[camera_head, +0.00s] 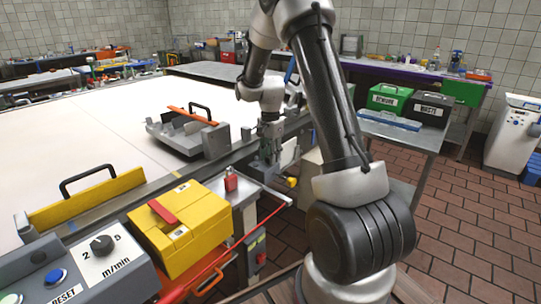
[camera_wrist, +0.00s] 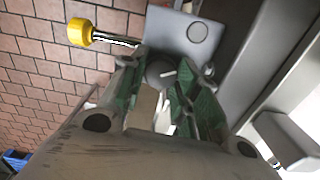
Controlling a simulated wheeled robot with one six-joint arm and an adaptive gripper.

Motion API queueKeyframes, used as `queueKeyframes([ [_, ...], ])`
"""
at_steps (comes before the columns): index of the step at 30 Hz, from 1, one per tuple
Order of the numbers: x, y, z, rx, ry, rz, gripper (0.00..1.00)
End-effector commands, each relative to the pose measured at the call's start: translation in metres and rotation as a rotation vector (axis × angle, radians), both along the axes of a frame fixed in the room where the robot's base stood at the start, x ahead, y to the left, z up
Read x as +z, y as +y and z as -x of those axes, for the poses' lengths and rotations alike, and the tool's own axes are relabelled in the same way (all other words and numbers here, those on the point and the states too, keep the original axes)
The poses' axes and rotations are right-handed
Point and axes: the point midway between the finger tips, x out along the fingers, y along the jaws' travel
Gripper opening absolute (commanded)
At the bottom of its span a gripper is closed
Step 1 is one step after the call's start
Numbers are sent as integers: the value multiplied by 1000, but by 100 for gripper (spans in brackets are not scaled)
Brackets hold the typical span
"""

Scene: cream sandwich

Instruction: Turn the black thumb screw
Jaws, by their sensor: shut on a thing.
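The black thumb screw (camera_wrist: 160,71) is a dark round knob with a pale line on its face, in the upper middle of the wrist view. My gripper (camera_wrist: 161,83) has its two green-padded fingers on either side of the knob and is shut on it. In the head view my gripper (camera_head: 268,150) points down at the side rail of the white table. The thumb screw cannot be made out there, behind the fingers.
A grey metal plate (camera_wrist: 180,30) and a yellow knob on a rod (camera_wrist: 80,32) are close to my fingers. A metal fixture with a handle (camera_head: 190,134) stands on the white table (camera_head: 80,120).

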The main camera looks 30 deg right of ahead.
Motion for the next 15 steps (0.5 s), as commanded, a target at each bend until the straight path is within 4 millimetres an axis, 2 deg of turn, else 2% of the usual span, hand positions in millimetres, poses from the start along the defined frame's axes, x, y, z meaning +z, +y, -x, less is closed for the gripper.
queueKeyframes([
  [15, 1, 1, -2, 489, -3, 1, 7],
])
